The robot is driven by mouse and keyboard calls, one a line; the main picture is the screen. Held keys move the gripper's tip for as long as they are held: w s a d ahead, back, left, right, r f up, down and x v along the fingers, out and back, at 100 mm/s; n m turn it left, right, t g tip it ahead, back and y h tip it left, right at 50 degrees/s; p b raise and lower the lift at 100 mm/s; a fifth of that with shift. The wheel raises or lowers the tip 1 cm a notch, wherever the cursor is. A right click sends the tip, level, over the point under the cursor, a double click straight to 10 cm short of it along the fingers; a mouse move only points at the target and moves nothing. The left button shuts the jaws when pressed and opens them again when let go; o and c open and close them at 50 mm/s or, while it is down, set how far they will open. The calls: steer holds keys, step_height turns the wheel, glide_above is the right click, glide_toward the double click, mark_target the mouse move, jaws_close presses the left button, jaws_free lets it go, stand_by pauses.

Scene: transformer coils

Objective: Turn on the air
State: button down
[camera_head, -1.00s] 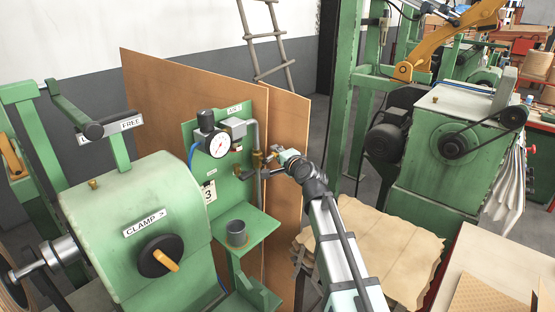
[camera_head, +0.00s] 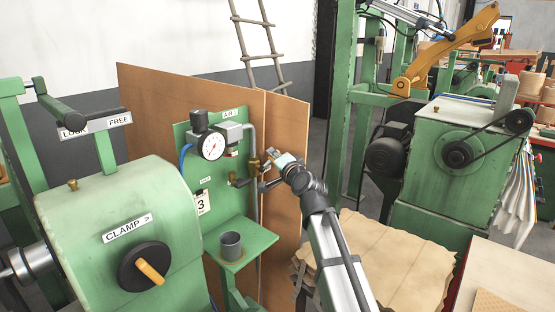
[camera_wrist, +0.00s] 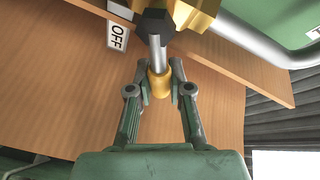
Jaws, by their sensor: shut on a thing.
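The green air panel (camera_head: 228,185) carries an AIR label, a pressure gauge (camera_head: 212,146) and a grey pipe, and stands against a brown board. In the wrist view, a brass valve (camera_wrist: 192,12) has a dark nut and a steel lever (camera_wrist: 156,53) ending in a brass knob (camera_wrist: 158,86). An OFF label (camera_wrist: 117,37) hangs beside it. My gripper (camera_wrist: 160,85) is shut on the brass knob, a finger on each side. In the head view my gripper (camera_head: 268,171) is at the right edge of the panel, and it partly hides the valve there.
A green clamp machine (camera_head: 120,210) with a black and orange knob stands at the left, close to the panel. A grey cup (camera_head: 231,245) sits on the panel's shelf. Brown sheets (camera_head: 395,255) are stacked right of my arm. A belt-driven machine (camera_head: 440,185) stands behind them.

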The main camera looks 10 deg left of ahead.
steer(key=c, duration=1.1)
jaws_free()
steer(key=shift+o, duration=0.2)
steer(key=v, duration=1.2)
